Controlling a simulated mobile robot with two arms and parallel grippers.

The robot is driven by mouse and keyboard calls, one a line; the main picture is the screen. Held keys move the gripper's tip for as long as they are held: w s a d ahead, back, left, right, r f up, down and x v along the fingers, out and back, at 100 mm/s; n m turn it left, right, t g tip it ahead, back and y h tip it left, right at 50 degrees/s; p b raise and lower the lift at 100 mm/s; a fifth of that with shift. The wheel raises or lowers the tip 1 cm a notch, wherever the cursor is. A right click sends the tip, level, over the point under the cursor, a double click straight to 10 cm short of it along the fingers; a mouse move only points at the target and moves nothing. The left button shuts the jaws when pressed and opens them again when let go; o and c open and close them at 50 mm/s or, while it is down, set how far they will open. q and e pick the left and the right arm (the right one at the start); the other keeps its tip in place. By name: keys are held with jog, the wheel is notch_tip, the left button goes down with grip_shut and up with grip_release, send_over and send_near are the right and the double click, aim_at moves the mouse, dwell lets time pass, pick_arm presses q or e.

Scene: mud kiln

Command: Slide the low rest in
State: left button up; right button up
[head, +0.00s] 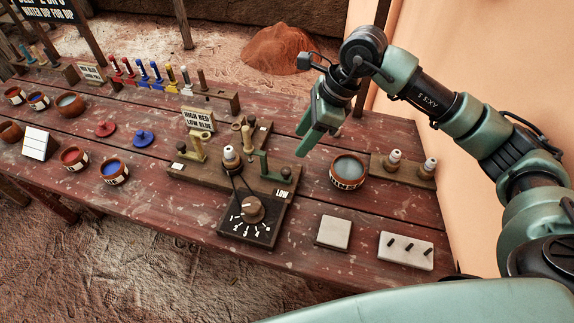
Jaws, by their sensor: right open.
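The wooden fixture board (188,168) lies mid-table with a "LOW" label at its right end. At that end stands a green bracket with a dark knob (275,168), which looks like the low rest. Its arm reaches left toward the white-and-brown piece (231,157) in the middle, but I cannot tell whether they touch. My right gripper (308,138) is open and empty, pointing down above and right of the green bracket. My left gripper is out of view.
A dial box (262,232) sits in front of the board. A water bowl (348,171) and a block with two white-topped pegs (405,172) stand right. A pale square (333,233) and a slotted plate (406,251) lie in front. Colored tools and bowls fill the left.

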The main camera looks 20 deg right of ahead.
jog(key=b, duration=0.3)
send_near(287, 170)
jog(key=p+x, duration=0.1)
jog(key=x, duration=0.5)
jog(key=shift+a+f, duration=0.15)
jog(key=shift+f, duration=0.15)
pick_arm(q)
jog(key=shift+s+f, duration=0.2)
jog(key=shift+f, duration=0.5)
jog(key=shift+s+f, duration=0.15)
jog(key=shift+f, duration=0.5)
pick_arm(e)
jog(key=shift+x, duration=0.75)
grip_shut()
jog(key=shift+w+r, duration=0.1)
